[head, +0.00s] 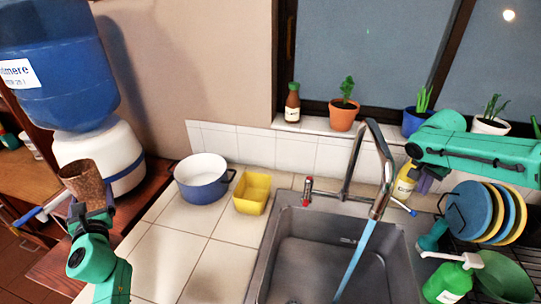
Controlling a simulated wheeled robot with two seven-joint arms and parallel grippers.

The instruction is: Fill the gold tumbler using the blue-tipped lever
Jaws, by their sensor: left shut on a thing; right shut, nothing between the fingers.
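The gold tumbler (80,178), brownish and speckled, is upright in my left gripper (88,203), in front of the white dispenser base at the left. My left gripper is shut on its lower part, and the tumbler is well away from the sink. The blue-tipped lever (401,207) sticks out on the right of the tap (384,168). A blue stream of water (357,258) runs from the spout into the sink. My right gripper (420,182) is shut and empty, just above and right of this lever; its fingertips are partly unclear. A red-tipped lever (308,189) stands left of the tap.
The steel sink (300,250) is in the middle. A blue-white pot (203,180) and yellow container (253,194) stand left of it. Plates (470,210) and a green bottle (448,283) are at the right. A blue water jug (55,70) tops the dispenser (110,150).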

